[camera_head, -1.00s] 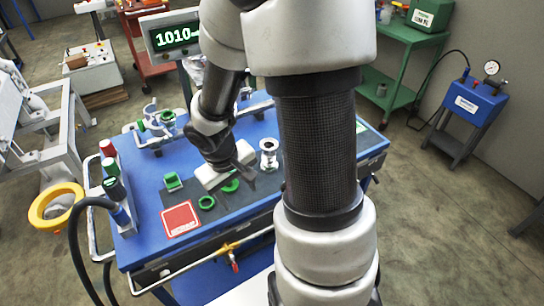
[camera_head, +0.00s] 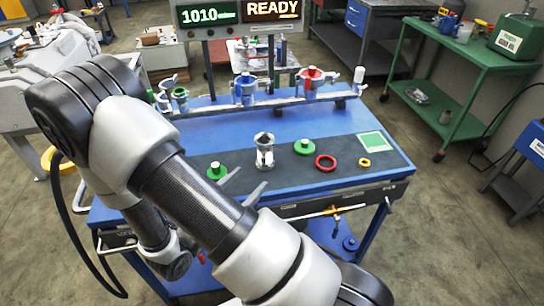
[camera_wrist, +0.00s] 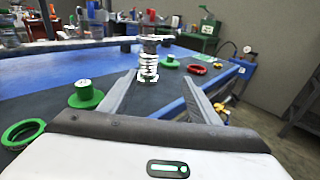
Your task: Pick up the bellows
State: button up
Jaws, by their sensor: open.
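The bellows (camera_head: 264,151) is a short silver ribbed metal piece with flanged ends. It stands upright on the dark mat of the blue bench. In the wrist view the bellows (camera_wrist: 148,66) appears between the lines of the two fingers, left of centre and beyond their tips. My gripper (camera_head: 243,186) is open and empty, its two fingers pointing toward the bellows from the near left. The gripper (camera_wrist: 159,78) also shows from the wrist, with a clear gap between its fingers. My arm hides the gripper's body in the head view.
A green flanged part (camera_head: 216,171) lies left of the bellows. A green cap (camera_head: 304,146), a red ring (camera_head: 326,162) and a small yellow ring (camera_head: 364,162) lie to its right. A metal manifold rail (camera_head: 262,103) with valves runs along the back. Bare mat surrounds the bellows.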

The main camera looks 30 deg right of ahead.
aim_at(262, 155)
jog(key=shift+w+a+r+n+t, duration=0.1)
jog(key=shift+w+a+n+t, duration=0.35)
jog(key=shift+n+t, duration=0.3)
jog(key=shift+t, duration=0.25)
jog(key=b+x, duration=0.1)
jog(key=x, duration=1)
jog(key=shift+w+d, duration=0.25)
jog(key=shift+d, duration=0.1)
jog(key=x, duration=0.5)
jog(key=shift+w, duration=0.15)
jog(key=c, duration=1.3)
